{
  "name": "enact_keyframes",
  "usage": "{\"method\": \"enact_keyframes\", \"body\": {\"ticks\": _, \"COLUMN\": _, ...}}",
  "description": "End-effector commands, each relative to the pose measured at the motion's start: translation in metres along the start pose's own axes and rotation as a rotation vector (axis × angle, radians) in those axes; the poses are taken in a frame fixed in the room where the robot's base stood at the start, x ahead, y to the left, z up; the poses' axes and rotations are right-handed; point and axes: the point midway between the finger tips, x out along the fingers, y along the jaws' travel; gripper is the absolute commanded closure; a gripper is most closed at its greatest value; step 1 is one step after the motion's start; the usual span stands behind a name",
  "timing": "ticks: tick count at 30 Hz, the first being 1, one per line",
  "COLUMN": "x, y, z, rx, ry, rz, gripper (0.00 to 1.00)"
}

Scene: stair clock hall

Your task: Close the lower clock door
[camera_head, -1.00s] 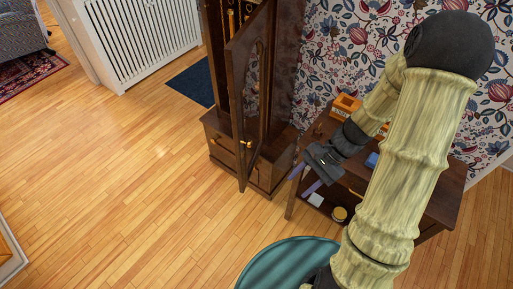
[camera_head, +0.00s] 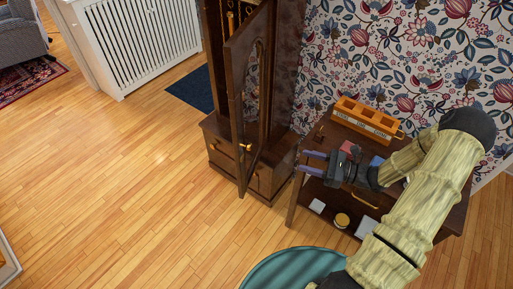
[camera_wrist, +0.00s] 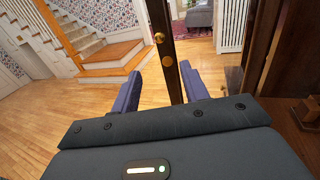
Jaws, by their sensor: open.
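The tall dark wood clock (camera_head: 285,80) stands against the wallpapered wall. Its door (camera_head: 237,110), with a glazed panel, stands open, swung out into the room. A brass knob (camera_head: 247,147) shows low on the door. In the wrist view the door (camera_wrist: 163,20) is seen nearly edge-on, with brass fittings (camera_wrist: 159,38) on it. My gripper (camera_head: 302,161) is open and empty, to the right of the door and apart from it, with its fingers pointing left. In the wrist view the door's edge shows beyond and between the open fingers (camera_wrist: 160,74).
A dark side table (camera_head: 440,200) stands close right of the clock, with an orange sectioned box (camera_head: 365,118) on top. A round teal-topped piece (camera_head: 290,272) is in front. Wooden floor (camera_head: 120,180) left of the clock is clear.

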Motion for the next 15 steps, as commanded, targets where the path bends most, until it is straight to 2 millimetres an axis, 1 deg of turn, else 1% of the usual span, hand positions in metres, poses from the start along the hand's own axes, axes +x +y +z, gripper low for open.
{"method": "enact_keyframes", "body": {"ticks": 5, "x": 0.013, "y": 0.001, "z": 0.001, "rx": 0.0, "ry": 0.0, "rz": 0.004, "gripper": 0.55}}
{"method": "enact_keyframes", "body": {"ticks": 8, "x": 0.028, "y": 0.001, "z": 0.001, "rx": 0.002, "ry": -0.001, "rz": 0.005, "gripper": 0.55}}
{"method": "enact_keyframes", "body": {"ticks": 15, "x": 0.07, "y": 0.001, "z": 0.001, "rx": 0.0, "ry": -0.001, "rz": 0.006, "gripper": 0.55}}
